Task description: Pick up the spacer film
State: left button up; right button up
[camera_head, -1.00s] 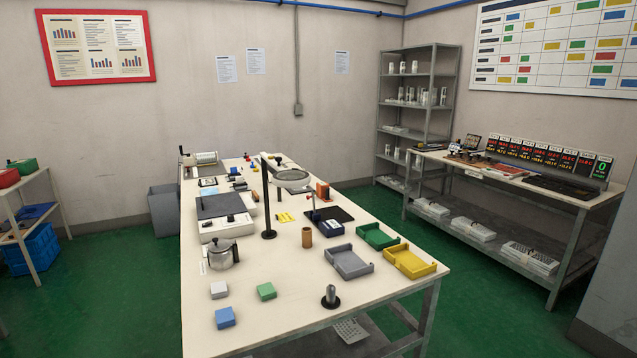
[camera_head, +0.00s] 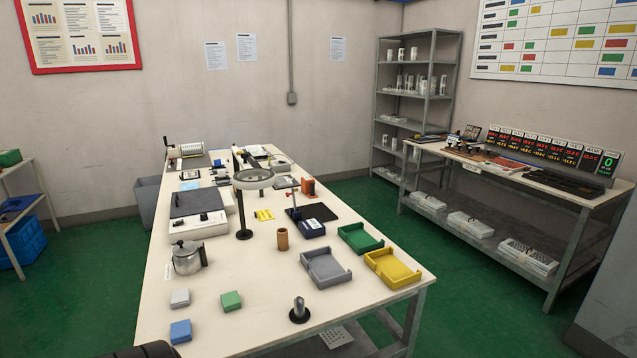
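I cannot make out which thing is the spacer film at this distance. Small flat items and sheets lie on the long cream worktable (camera_head: 240,285), mostly toward its far end, too small to identify. Three open trays stand near its right edge: grey (camera_head: 326,280), green (camera_head: 360,238) and yellow (camera_head: 392,269). Small grey (camera_head: 180,298), green (camera_head: 231,301) and blue (camera_head: 181,331) blocks sit at the near left. Neither gripper is in view. A dark rounded shape, cut off at the bottom left edge, cannot be told as a gripper.
A ring magnifier (camera_head: 253,178) on a stand rises mid-table. A metal pot (camera_head: 187,257), a brown cup (camera_head: 283,239) and a dark knobbed post (camera_head: 299,311) stand around it. A side bench (camera_head: 530,180) with displays and a shelf rack (camera_head: 415,100) stand at the right. Green floor is open between.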

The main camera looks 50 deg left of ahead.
aim_at(281, 181)
jog(key=z, duration=0.15)
jog(key=i, duration=4.3)
jog(key=u, duration=2.6)
jog(key=i, duration=3.45)
jog(key=u, duration=1.1)
